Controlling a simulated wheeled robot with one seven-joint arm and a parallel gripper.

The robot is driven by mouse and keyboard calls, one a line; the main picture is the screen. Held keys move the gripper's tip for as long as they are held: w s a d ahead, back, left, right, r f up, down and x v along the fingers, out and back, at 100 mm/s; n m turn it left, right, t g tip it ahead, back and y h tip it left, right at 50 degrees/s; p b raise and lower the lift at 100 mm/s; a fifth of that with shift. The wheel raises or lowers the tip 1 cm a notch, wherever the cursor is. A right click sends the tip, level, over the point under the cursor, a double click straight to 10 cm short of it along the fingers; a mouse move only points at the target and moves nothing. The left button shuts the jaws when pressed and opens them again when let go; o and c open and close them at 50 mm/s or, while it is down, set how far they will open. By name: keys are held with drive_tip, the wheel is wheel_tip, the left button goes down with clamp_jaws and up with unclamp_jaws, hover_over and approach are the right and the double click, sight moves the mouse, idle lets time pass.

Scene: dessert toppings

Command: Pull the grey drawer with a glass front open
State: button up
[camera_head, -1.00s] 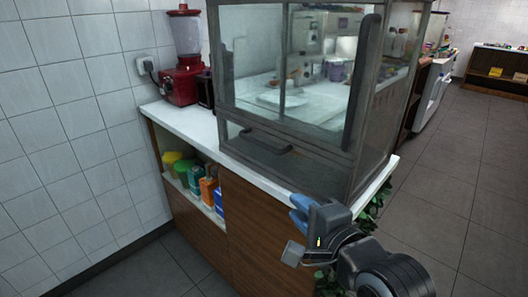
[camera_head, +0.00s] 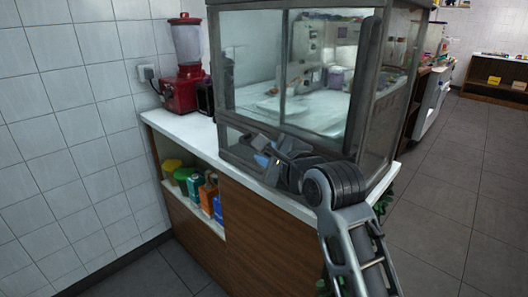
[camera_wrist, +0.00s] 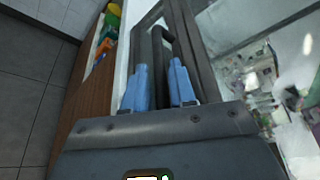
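The grey drawer (camera_head: 236,146) is the low front section of the glass-fronted grey case (camera_head: 212,60) on the counter. It looks closed. Its dark bar handle (camera_wrist: 166,34) shows just ahead of my fingers in the wrist view; in the head view my gripper mostly hides it. My gripper (camera_head: 268,152) is at the drawer front, by the handle. Its two blue fingertips (camera_wrist: 160,80) are apart, with part of the dark handle seen in line with the gap. I cannot tell whether the fingers touch it.
The white counter top (camera_head: 185,125) has a red blender (camera_head: 187,70) at its left end. Several coloured containers (camera_head: 190,184) stand on the open shelf below. A tiled wall (camera_head: 70,120) is at left. Open floor (camera_head: 450,200) lies to the right.

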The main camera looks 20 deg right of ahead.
drive_tip(key=shift+x, duration=0.85)
drive_tip(key=shift+s, duration=0.1)
drive_tip(key=shift+c, duration=0.4)
clamp_jaws()
